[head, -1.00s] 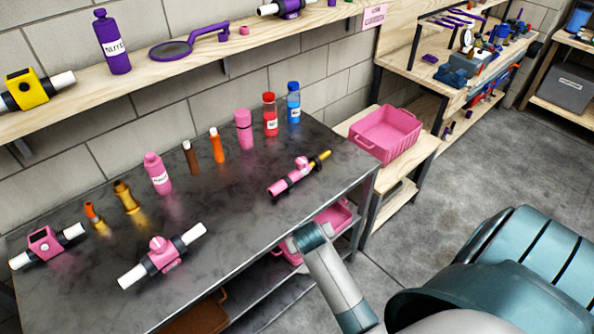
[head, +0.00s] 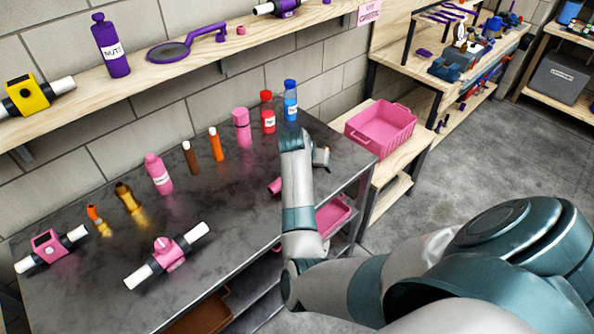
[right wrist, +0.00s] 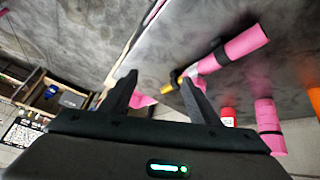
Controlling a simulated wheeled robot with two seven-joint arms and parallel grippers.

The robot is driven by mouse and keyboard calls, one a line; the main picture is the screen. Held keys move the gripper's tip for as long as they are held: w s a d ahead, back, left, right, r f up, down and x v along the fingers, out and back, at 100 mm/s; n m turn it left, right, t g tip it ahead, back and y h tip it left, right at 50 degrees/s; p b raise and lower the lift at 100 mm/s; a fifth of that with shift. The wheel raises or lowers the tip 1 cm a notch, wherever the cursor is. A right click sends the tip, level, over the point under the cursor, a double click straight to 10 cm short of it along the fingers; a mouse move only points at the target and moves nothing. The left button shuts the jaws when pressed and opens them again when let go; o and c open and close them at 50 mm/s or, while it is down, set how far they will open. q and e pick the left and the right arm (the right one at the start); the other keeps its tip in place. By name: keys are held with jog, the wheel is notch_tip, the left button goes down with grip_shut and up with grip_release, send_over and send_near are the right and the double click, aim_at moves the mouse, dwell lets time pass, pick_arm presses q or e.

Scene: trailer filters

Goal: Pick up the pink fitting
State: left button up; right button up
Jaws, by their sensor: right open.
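A pink tubular piece (right wrist: 238,48) with a dark collar and a yellow tip (right wrist: 168,88) lies on the dark table in the right wrist view. My right gripper (right wrist: 158,80) is open, with its two dark fingers close to the yellow end; one finger overlaps it, and I cannot tell whether they touch. Two pink valve-like fittings with white pipe ends also lie on the table, one front centre (head: 170,254) and one at the left (head: 50,246). My left gripper is not in view.
A row of bottles and tubes stands along the table's back, including a pink bottle (head: 158,173), a red bottle (head: 267,112) and a blue bottle (head: 290,100). A pink crate (head: 382,128) stands on a wooden bench at the right.

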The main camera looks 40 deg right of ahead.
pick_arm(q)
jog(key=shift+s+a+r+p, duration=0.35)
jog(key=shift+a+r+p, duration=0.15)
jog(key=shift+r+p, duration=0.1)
pick_arm(e)
jog(key=w+a+r+m+g+y, duration=0.1)
jog(key=w+a+r+m+y, duration=0.1)
jog(key=w+r, duration=0.7)
jog(key=shift+a+r+m, duration=0.15)
jog(key=shift+a+m, duration=0.55)
jog(key=shift+a, duration=0.05)
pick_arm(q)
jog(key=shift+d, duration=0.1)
